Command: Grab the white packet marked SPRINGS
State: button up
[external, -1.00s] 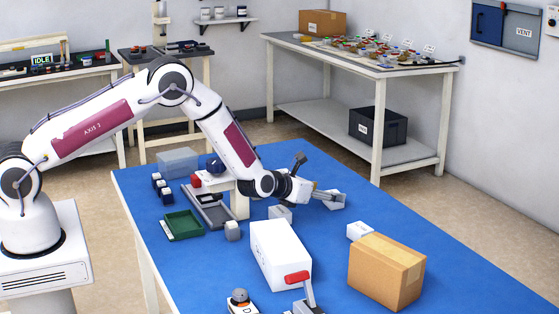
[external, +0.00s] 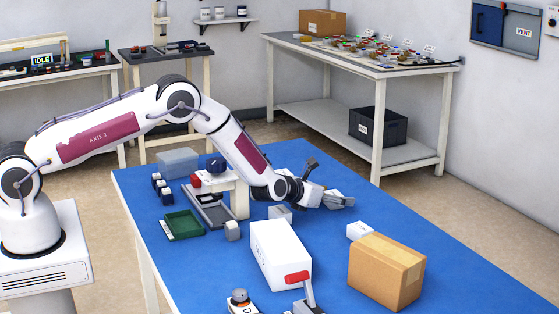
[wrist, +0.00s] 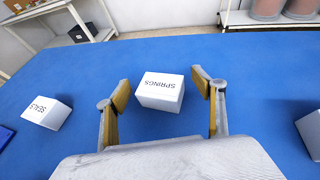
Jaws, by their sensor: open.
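The white SPRINGS packet (wrist: 160,92) lies on the blue tabletop in the wrist view, its black lettering upside down. It sits between and just beyond the fingertips of my gripper (wrist: 162,88), which is open with one finger on each side. I see no contact between the fingers and the packet. In the external view my gripper (external: 338,201) is low over the far part of the blue table, and the packet (external: 335,194) is partly hidden behind it.
A white SEALS packet (wrist: 46,113) lies left of the fingers in the wrist view. A grey block (wrist: 312,134) is at the right edge. A tall white box (external: 281,255), a cardboard box (external: 387,272) and another white packet (external: 360,231) stand nearer the external camera. Blue table around SPRINGS is clear.

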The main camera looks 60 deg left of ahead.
aim_at(334, 194)
dwell(0.3)
jog(key=c, duration=1.2)
jog(key=shift+c, duration=0.2)
jog(key=shift+r, duration=5)
